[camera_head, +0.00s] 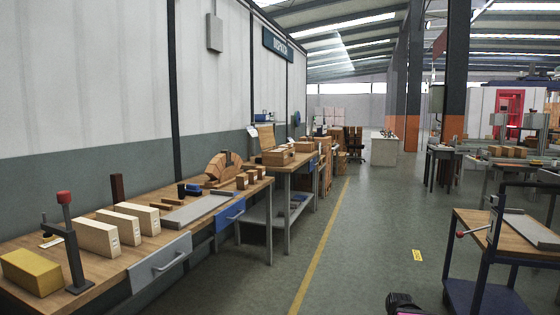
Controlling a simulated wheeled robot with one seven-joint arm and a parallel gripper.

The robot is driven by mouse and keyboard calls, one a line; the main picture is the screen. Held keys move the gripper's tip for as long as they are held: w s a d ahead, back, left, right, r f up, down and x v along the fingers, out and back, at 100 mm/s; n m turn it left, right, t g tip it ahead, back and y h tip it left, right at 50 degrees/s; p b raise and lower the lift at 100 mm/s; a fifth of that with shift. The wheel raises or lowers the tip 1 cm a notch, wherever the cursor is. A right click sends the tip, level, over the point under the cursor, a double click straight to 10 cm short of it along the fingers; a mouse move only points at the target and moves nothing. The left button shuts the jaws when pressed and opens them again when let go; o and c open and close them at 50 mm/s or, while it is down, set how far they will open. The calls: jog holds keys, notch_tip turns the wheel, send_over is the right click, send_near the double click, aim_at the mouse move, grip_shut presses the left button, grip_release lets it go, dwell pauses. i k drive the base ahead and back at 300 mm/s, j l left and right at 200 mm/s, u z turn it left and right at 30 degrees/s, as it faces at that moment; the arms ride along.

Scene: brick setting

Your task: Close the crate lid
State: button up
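A wooden crate (279,158) stands on the second workbench along the left wall, some way off. A flat wooden panel (265,136) stands up at its back left and looks like its lid, raised open. The crate is small in view, so its inside and the hinge cannot be made out. My gripper is not clearly in view. Only a small black and pink part shows at the bottom edge, and I cannot tell what it is.
The near workbench (95,272) holds pale bricks (140,217), a yellow block (33,270), a red-topped stand (68,240) and a grey tray (195,209). A trolley (510,238) stands at right. The floor aisle (370,225) between is clear.

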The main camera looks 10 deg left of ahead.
aim_at(267, 139)
jog(key=i+j, duration=0.2)
jog(key=i, duration=0.25)
jog(key=i+j, duration=0.2)
jog(key=i, duration=0.2)
